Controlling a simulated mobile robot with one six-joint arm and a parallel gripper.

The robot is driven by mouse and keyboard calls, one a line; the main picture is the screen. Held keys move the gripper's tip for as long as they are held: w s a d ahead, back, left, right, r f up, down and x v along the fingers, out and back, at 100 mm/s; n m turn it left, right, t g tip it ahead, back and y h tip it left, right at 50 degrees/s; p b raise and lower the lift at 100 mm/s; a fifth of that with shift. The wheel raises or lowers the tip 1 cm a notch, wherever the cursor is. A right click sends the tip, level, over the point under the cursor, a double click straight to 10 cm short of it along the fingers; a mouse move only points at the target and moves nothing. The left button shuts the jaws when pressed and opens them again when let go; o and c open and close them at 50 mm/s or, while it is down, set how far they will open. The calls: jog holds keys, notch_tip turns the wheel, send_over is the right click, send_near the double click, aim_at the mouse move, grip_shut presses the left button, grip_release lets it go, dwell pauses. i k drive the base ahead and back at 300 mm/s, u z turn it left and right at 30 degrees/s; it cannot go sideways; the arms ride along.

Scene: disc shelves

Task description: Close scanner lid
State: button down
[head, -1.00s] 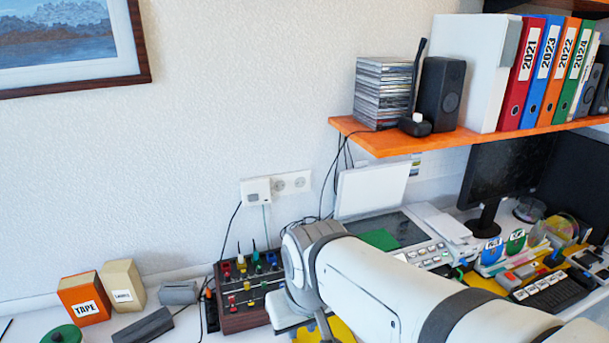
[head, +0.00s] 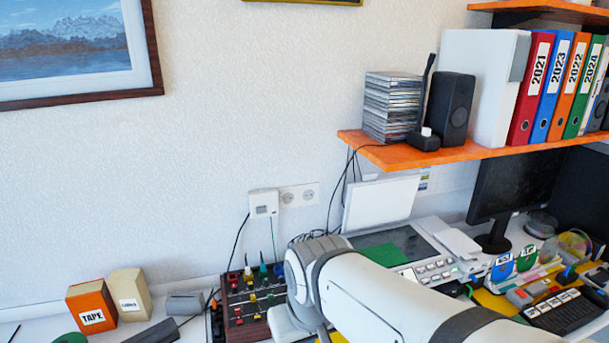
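A green flat item (head: 384,254) lies on the dark scanner glass (head: 402,240). A row of buttons shows on the scanner's front right. My arm crosses the lower middle of the view and hides part of the scanner's front left.
An orange shelf (head: 470,153) with discs, a speaker and binders hangs above the scanner. A box with coloured knobs (head: 250,297) stands left of my arm. Monitors (head: 513,187) and a keyboard (head: 561,311) are at right. Tape and label boxes (head: 92,306) stand at left.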

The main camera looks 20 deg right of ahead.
aim_at(371, 203)
jog(key=u, duration=1)
jog(key=k, duration=1.8)
jog(key=z, duration=0.6)
jog(key=i, duration=1.65)
jog(key=z, duration=0.05)
